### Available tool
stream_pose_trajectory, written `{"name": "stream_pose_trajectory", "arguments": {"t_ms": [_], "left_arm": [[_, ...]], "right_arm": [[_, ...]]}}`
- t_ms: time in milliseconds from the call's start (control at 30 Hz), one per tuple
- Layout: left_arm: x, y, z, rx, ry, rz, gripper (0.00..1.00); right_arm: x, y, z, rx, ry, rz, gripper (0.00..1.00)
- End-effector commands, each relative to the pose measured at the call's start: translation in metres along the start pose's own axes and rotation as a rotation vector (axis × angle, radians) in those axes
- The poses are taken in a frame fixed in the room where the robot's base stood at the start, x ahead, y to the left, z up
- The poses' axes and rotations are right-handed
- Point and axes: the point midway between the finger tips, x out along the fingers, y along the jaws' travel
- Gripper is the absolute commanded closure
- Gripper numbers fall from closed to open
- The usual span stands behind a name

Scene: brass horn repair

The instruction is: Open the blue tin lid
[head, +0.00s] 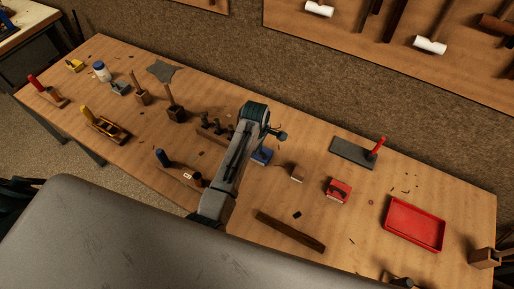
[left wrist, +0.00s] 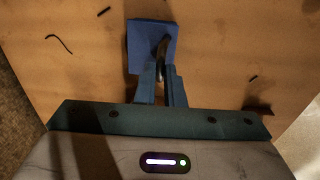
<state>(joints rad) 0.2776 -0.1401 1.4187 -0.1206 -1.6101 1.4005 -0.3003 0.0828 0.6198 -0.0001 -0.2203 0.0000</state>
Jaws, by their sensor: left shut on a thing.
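The blue tin (head: 261,156) stands on the workbench just right of my left arm, partly hidden by the arm. In the left wrist view its square blue lid (left wrist: 140,38) is seen from above, with a dark curved handle on it. My left gripper (left wrist: 160,70) is shut on that handle, its two teal fingers close on either side. In the head view the arm's wrist (head: 255,112) is above the tin, and its fingertips are hard to make out. I cannot tell whether the lid is raised. My right gripper is not in view.
A red tin (head: 338,192), a small wooden block (head: 298,173) and a dark wooden bar (head: 289,231) lie to the right. A red tray (head: 414,224) is farther right. A rack of dark pegs (head: 212,130) is close left of the arm. Bare bench surrounds the tin's right side.

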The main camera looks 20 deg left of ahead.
Motion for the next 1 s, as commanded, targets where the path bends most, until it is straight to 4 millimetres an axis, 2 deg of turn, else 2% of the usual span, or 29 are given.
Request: {"name": "stream_pose_trajectory", "arguments": {"t_ms": [500,1000], "left_arm": [[-0.011,0.033,-0.001,0.0,0.001,-0.369,1.0],[-0.013,0.043,0.0,0.0,0.0,-0.51,1.0]], "right_arm": [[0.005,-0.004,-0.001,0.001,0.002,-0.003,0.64],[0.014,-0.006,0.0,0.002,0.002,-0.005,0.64]]}}
